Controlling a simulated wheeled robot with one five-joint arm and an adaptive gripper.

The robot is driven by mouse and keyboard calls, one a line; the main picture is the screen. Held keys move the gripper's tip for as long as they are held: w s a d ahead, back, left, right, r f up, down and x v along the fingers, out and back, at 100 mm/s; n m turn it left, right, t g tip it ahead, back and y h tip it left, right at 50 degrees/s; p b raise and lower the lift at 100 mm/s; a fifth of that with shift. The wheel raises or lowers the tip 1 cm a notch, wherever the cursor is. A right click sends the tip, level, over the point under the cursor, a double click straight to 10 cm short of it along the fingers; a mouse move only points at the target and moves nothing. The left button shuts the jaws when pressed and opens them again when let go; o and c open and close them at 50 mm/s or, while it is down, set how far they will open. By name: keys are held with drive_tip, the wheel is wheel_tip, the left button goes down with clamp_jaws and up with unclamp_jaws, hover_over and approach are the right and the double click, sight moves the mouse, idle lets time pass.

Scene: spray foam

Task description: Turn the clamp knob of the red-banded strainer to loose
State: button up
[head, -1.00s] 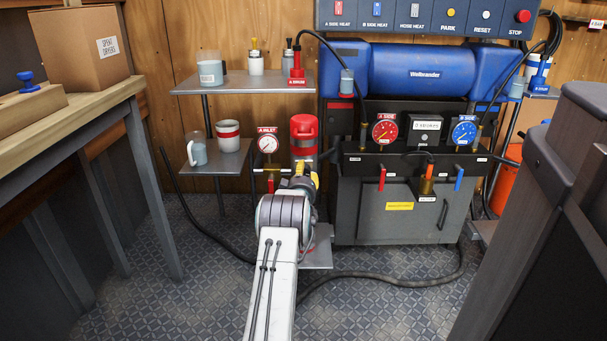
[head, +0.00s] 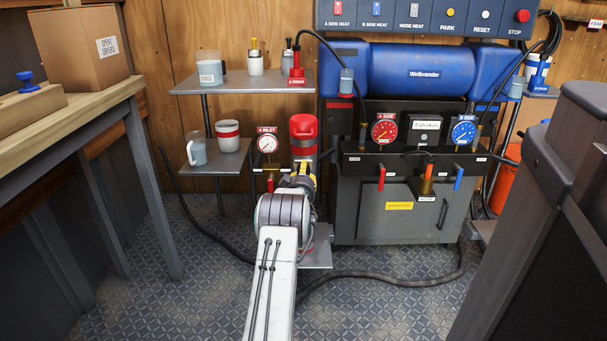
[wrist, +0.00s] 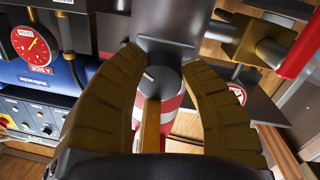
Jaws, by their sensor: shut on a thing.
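The red-banded strainer (head: 303,127) stands upright left of the machine, with a red cap and a grey body. In the wrist view its red part (wrist: 172,103) shows between my fingers. A grey round knob (wrist: 163,85) with a pale mark lies there too. My gripper (wrist: 164,62) is shut on the clamp knob, one brown finger on each side. In the head view, my gripper (head: 303,174) is at the strainer's lower part, and my wrist hides most of the knob. The knob's exact angle cannot be read.
A red-handled valve (head: 269,180) and the inlet gauge (head: 267,144) stand close left of the strainer. The machine's dark cabinet (head: 350,215) is close right. A shelf with mugs (head: 205,160) is further left. A black hose (head: 400,280) crosses the floor.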

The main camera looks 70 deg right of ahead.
drive_tip(key=o, duration=0.8)
drive_tip(key=shift+w+r, duration=0.2)
drive_tip(key=shift+w, duration=0.05)
drive_tip(key=o, duration=0.4)
drive_tip(key=shift+s+f, duration=0.1)
drive_tip(key=shift+s+a, duration=0.1)
drive_tip(key=shift+a, duration=0.05)
drive_tip(key=shift+v, duration=5.8)
